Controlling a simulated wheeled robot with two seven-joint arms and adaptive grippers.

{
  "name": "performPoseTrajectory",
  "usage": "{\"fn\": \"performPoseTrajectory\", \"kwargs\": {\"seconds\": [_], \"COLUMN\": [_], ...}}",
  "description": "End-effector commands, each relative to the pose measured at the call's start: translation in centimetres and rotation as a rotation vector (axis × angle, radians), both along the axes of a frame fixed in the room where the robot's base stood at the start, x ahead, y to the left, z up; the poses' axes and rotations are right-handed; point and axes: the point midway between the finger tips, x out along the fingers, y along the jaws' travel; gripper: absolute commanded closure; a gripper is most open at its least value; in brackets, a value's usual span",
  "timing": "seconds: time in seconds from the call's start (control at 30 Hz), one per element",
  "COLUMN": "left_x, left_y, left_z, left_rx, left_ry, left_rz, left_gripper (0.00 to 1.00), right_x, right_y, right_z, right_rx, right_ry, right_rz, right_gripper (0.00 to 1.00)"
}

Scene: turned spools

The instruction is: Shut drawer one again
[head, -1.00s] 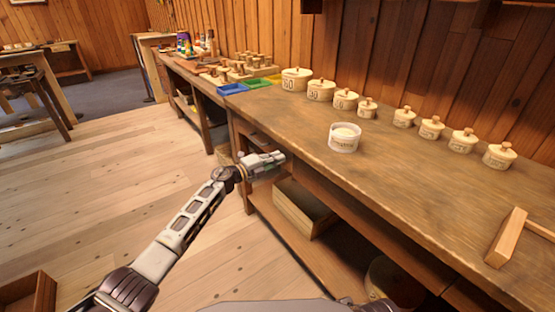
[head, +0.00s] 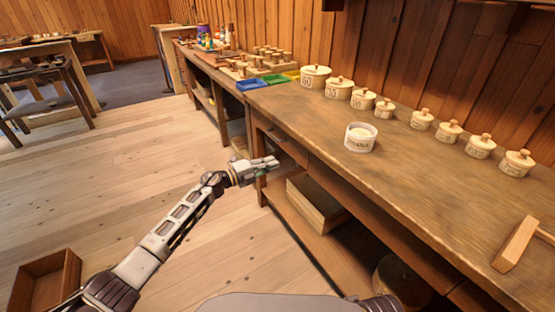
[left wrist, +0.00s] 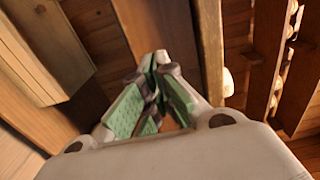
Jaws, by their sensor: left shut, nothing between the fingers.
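The wooden workbench (head: 330,120) runs along the wall in the head view. A drawer front (head: 285,144) shows under its top, near the left end; it looks about flush with the bench, and I cannot read a number on it. My left gripper (head: 274,163) is shut and empty, just in front of and below that drawer front. In the left wrist view its green-padded fingers (left wrist: 158,68) meet at the tips, with wooden panels beyond them. I cannot tell whether the fingertips touch the bench. My right gripper is not in view.
A white tub (head: 360,138) stands on the bench, with lidded canisters (head: 315,77) behind it. A wooden box (head: 316,204) and a round container (head: 402,282) are on the lower shelf. An open crate (head: 45,283) sits on the floor.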

Motion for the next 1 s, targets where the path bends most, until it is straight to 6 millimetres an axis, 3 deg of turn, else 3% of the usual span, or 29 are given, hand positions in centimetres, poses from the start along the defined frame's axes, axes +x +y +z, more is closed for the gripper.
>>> {"fn": "performPoseTrajectory", "kwargs": {"seconds": [0.33,1.0], "left_x": [-1.7,-1.9], "left_y": [2.5,2.6], "left_z": [0.0,0.1], "left_rx": [0.001,-0.008], "left_ry": [0.000,0.002], "left_rz": [0.000,0.006], "left_gripper": [1.00,1.00], "right_x": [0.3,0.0], "right_y": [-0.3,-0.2], "right_z": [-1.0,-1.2], "right_rx": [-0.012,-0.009], "right_ry": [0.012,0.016], "right_rz": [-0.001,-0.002], "right_gripper": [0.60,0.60]}}
